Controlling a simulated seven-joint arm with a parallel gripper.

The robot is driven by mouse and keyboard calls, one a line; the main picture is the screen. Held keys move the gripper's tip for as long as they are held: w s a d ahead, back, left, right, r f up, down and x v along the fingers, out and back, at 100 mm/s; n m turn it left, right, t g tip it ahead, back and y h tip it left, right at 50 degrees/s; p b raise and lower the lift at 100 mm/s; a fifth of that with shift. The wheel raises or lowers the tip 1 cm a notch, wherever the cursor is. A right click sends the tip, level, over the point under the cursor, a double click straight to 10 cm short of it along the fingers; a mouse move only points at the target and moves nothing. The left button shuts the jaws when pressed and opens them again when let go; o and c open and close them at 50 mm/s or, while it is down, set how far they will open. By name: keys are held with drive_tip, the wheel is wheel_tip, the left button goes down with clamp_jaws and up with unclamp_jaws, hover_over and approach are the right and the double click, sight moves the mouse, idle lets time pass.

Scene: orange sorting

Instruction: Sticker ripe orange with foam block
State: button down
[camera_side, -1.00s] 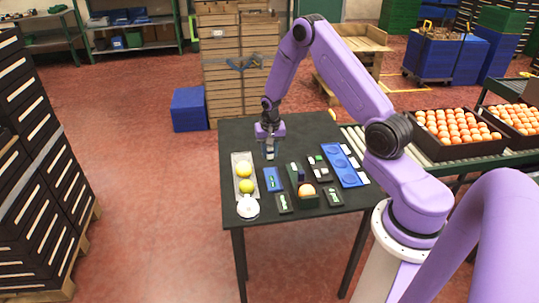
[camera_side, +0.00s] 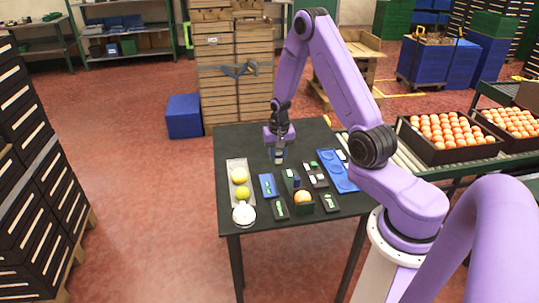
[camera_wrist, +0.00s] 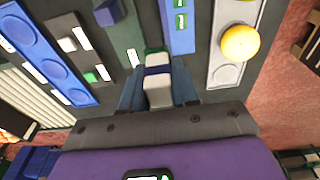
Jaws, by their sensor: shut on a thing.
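My gripper (camera_side: 279,156) is shut on a small foam block (camera_wrist: 157,82), pale with a dark blue band and a greenish end, held over the far part of the black table. In the side view the block (camera_side: 279,160) is small and partly hidden by the fingers.
A blue card (camera_side: 267,186) with green labels lies right of the grey tray. Dark label plates (camera_side: 280,208) (camera_side: 330,202) flank the holder. A blue tray with round recesses (camera_side: 338,172) lies at the right. A white round object (camera_side: 243,213) sits front left. The table's far part (camera_side: 238,140) is clear.

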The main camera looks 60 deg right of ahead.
wheel_tip(320, 180, up, 3)
hover_over(302, 192)
drive_tip(key=shift+s+f, duration=0.2)
drive_tip(key=shift+f, duration=2.7)
drive_tip(key=shift+f, duration=0.6)
idle(0.4)
wheel_tip(302, 192, up, 7)
idle(1.0)
idle(0.4)
